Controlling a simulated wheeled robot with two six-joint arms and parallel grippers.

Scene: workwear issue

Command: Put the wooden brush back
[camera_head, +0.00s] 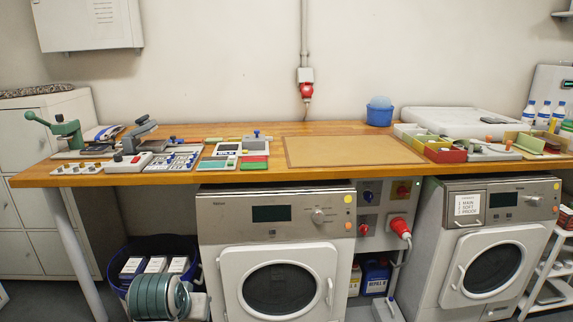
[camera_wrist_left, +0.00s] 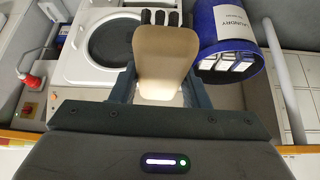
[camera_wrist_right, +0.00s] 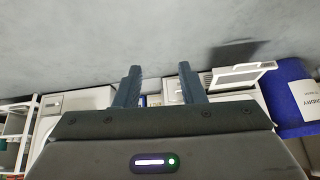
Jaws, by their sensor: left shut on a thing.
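The wooden brush (camera_wrist_left: 165,60) shows in the left wrist view as a pale, rounded wooden body with dark bristles at its far end. My left gripper (camera_wrist_left: 158,88) is shut on the brush, one finger at each side of the wood. My right gripper (camera_wrist_right: 161,82) is open, with nothing between its fingers. Neither gripper nor the brush shows in the head view.
A long wooden worktop (camera_head: 318,129) carries several devices at left, a bare brown mat (camera_head: 350,151) in the middle, and small bins (camera_head: 443,153) at right. A blue tub (camera_head: 381,115) stands at the back. Washing machines (camera_head: 277,260) and a blue laundry bin (camera_wrist_left: 228,30) are below.

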